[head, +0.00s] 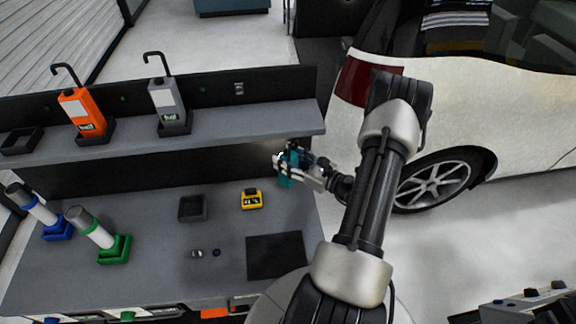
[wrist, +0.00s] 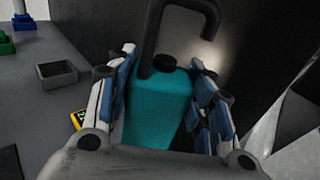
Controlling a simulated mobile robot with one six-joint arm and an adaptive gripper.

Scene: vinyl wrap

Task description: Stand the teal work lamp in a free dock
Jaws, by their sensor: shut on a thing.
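The teal work lamp (wrist: 158,105) is between the fingers of my gripper (wrist: 163,95), with its dark hook rising above it in the wrist view. In the head view my gripper (head: 288,168) holds the teal work lamp (head: 290,158) near the right end of the bench, partly hidden by the fingers. An empty dark dock (head: 193,208) sits on the bench to the left; it also shows in the wrist view (wrist: 57,75). Another empty dock (head: 21,141) is at the shelf's left end. The orange lamp (head: 80,112) and grey lamp (head: 167,105) stand in shelf docks.
A shelf (head: 230,124) runs above the bench's back. A blue-based tool (head: 57,231) and a green-based tool (head: 114,249) stand at left. A yellow device (head: 251,199), small knobs and a dark mat (head: 275,257) lie on the bench. A white car (head: 470,110) is at right.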

